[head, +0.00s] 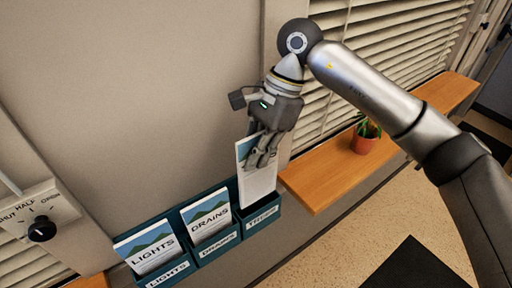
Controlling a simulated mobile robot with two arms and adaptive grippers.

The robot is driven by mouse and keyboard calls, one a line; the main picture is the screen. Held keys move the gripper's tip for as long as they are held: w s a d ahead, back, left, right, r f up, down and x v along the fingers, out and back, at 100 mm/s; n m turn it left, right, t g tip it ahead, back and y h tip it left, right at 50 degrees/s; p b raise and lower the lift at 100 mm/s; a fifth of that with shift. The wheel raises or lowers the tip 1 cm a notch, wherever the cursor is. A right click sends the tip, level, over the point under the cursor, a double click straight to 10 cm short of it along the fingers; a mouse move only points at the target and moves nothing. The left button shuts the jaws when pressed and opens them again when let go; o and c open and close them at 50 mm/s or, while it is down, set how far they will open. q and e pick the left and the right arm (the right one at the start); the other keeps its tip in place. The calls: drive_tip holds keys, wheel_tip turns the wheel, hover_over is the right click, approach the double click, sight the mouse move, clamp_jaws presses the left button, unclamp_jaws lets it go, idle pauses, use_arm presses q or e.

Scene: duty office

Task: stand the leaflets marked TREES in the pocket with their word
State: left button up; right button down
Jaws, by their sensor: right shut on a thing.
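A teal wall rack (201,249) has three labelled pockets in a row. The left pocket holds leaflets marked LIGHTS (151,248). The middle pocket, whose label is partly legible, holds leaflets marked DRAINS or GRAINS (207,217). The right pocket (262,218) is labelled TREES. My right gripper (262,155) is shut on a pale leaflet stack (257,185) directly above the right pocket. The stack is upright, and its lower end meets the pocket; I cannot tell how deep it sits. Its printed word is not readable. My left gripper is not in view.
A wooden shelf (322,182) with a potted plant (365,137) is just right of the rack. Window blinds (385,45) are behind my right arm. A dial panel (40,222) is on the wall at left. A dark mat (412,265) lies on the floor.

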sight(256, 182)
drive_tip(key=shift+f+b, duration=0.9)
drive_tip(key=shift+f, duration=1.9)
drive_tip(key=shift+f+b, duration=1.45)
